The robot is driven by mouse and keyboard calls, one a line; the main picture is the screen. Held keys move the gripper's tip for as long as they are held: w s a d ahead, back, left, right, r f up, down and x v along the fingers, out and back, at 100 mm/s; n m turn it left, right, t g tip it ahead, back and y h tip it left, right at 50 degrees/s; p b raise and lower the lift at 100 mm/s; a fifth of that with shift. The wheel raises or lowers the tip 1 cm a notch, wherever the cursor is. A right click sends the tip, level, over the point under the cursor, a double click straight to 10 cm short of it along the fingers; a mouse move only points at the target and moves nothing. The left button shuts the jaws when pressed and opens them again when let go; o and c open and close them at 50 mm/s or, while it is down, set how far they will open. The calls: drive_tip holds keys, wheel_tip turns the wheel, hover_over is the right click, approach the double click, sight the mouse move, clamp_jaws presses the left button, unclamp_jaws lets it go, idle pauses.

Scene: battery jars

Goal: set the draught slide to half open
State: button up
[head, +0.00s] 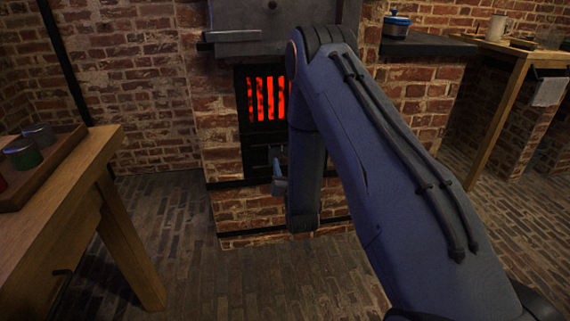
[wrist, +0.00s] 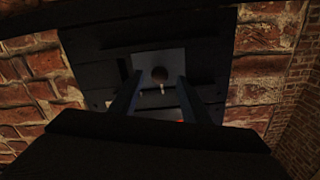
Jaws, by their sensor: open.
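The draught slide shows in the wrist view as a dark grey plate (wrist: 147,62) on the black stove front. A round dull-brown knob (wrist: 160,74) sits on it, with small pale marks just below. My gripper (wrist: 157,84) is open, with one finger on each side of the knob in the picture; I cannot tell whether either touches it. In the head view my gripper (head: 279,172) is low in front of the stove, below the glowing red grate (head: 264,98). My own arm hides the right part of the stove front there. How far the slide is open is too dark to tell.
Brick (head: 225,158) surrounds the stove front. A wooden table (head: 95,160) with a tray (head: 62,148) of jars stands at the left. A blue pot (head: 396,26) sits on a dark ledge at the right, near a wooden bench (head: 500,52). The floor between is clear.

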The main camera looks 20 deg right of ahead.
drive_tip(key=s+p, duration=0.1)
drive_tip(key=s, duration=0.5)
drive_tip(key=shift+a, duration=0.25)
